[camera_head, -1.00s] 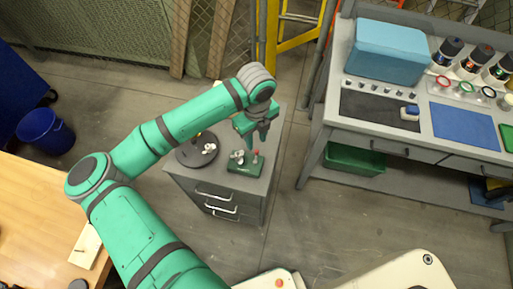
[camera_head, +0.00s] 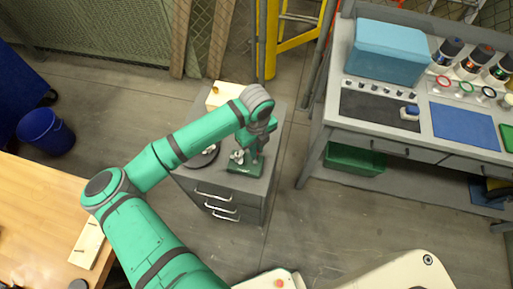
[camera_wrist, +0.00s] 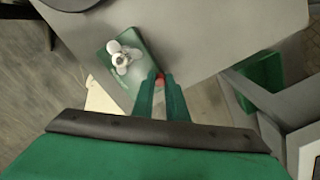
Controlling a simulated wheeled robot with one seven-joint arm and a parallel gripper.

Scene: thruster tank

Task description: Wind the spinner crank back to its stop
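The spinner unit is a small green base (camera_head: 245,169) on top of a grey drawer cabinet. A white three-lobed spinner (camera_wrist: 122,57) sits on it and also shows in the head view (camera_head: 237,157). The red crank knob (camera_wrist: 160,79) shows at the base's edge in the wrist view, between the fingertips of my gripper (camera_wrist: 160,84). In the head view my gripper (camera_head: 258,153) is down at the right end of the base and hides the knob. The gap between the fingers is narrow, and I cannot tell whether they press on the knob.
A dark round plate (camera_head: 205,157) lies left of the spinner unit, partly behind my arm. A pale wooden block (camera_head: 223,93) is at the back of the cabinet (camera_head: 222,200). A workbench (camera_head: 345,135) stands to the right, with a green bin below. Floor separates cabinet and bench.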

